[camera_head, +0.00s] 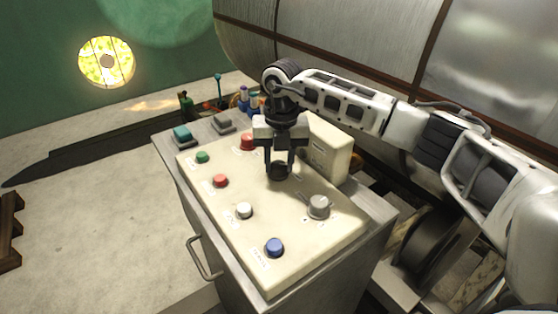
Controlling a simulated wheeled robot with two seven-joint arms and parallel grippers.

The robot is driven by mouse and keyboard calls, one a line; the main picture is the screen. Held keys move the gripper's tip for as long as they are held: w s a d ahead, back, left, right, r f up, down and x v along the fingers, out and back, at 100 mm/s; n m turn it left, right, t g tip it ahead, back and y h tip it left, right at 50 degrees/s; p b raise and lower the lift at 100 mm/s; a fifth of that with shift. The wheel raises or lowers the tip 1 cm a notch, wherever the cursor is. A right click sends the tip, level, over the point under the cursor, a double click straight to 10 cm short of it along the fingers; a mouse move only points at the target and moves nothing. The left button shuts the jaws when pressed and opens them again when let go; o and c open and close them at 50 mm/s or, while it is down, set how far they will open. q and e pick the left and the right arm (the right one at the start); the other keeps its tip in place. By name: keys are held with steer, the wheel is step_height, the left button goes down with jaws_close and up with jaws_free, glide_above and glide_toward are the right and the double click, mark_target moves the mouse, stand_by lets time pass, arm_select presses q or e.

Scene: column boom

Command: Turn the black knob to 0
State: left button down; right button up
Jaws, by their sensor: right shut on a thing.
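The black knob (279,171) is on the cream control panel (285,207), right of its middle. My right gripper (280,165) comes down from above and is shut on the knob, with a finger on each side. The fingers hide part of the knob, and its pointer and number marks cannot be read here. My left gripper is not in view.
The panel also carries a grey knob (319,207), a blue button (274,247), a white button (244,210) and red and green buttons. A raised cream box (328,148) stands close behind the gripper. A handle (204,259) sticks out from the cabinet's left side.

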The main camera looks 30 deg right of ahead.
mark_target(281, 163)
steer(key=n+b, duration=0.1)
steer(key=n, duration=0.3)
steer(key=shift+n+b, duration=0.5)
steer(key=shift+n, duration=1.6)
steer(key=shift+w+r, duration=0.1)
steer(key=o, duration=1)
steer(key=r, duration=1)
steer(key=r+b, duration=0.1)
steer(key=r, duration=0.5)
steer(key=shift+d, duration=0.3)
steer(key=shift+f, duration=0.1)
